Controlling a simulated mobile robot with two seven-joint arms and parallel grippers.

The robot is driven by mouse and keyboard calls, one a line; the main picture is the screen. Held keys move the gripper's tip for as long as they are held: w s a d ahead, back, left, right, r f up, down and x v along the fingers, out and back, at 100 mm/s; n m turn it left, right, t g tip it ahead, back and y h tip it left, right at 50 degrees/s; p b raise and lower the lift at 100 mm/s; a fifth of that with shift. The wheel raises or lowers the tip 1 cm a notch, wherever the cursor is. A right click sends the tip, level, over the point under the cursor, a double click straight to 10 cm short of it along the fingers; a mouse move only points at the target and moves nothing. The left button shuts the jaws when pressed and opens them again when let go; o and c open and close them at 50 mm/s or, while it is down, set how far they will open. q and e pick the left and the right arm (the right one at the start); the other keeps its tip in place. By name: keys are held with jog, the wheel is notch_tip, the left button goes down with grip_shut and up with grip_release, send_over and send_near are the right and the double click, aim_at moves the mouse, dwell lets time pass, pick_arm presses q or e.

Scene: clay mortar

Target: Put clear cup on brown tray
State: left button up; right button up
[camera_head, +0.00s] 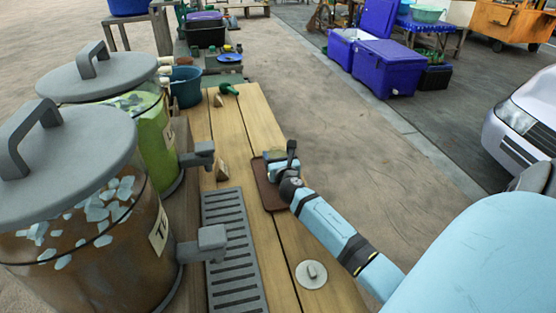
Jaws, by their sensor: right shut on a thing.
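The brown tray (268,196) lies on the wooden table, right of the grey drip grate. My right arm reaches in from the lower right, and my right gripper (279,162) is over the tray's far part. It is shut on the clear cup (274,154), which shows only as a small round shape partly hidden by the gripper. I cannot tell whether the cup touches the tray. My left gripper is not in view.
Two large drink dispensers with grey lids, a brown one (95,250) and a green one (150,130), stand on the left with taps jutting out. A slotted grate (232,250) and a round white lid (311,274) lie nearby. A green bottle (228,89) lies at the far end.

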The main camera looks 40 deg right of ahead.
jog(key=o, duration=1.6)
jog(key=shift+f, duration=0.1)
jog(key=shift+r, duration=0.25)
jog(key=v, duration=1.2)
jog(key=shift+p, duration=0.4)
